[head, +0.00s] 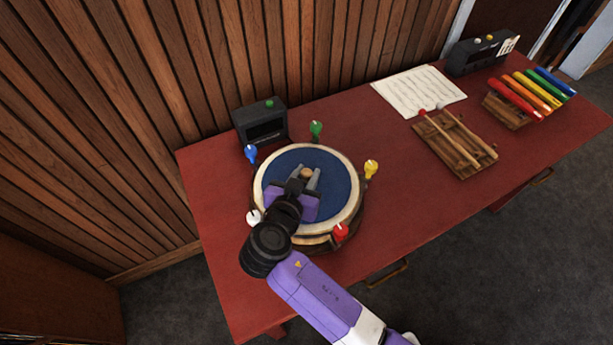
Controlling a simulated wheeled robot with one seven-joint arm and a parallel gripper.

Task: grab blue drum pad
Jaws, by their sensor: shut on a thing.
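The blue drum pad (338,184) is a round blue disc within a cream ring on a wooden base, at the left part of the red table. A small tan wooden knob (307,173) stands at its middle. My gripper (305,179) reaches over the pad from the front left, its fingers shut on the knob. My gripper and wrist hide the pad's lower left part. Whether the blue disc is raised from its ring cannot be told.
Coloured pegs surround the pad: blue (251,154), green (316,130), yellow (371,169), red (340,232) and white (254,217). A black box (261,123) stands behind. Sheet music (418,91), a wooden block with mallets (465,152) and coloured tubes (538,90) lie right. The table's front middle is clear.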

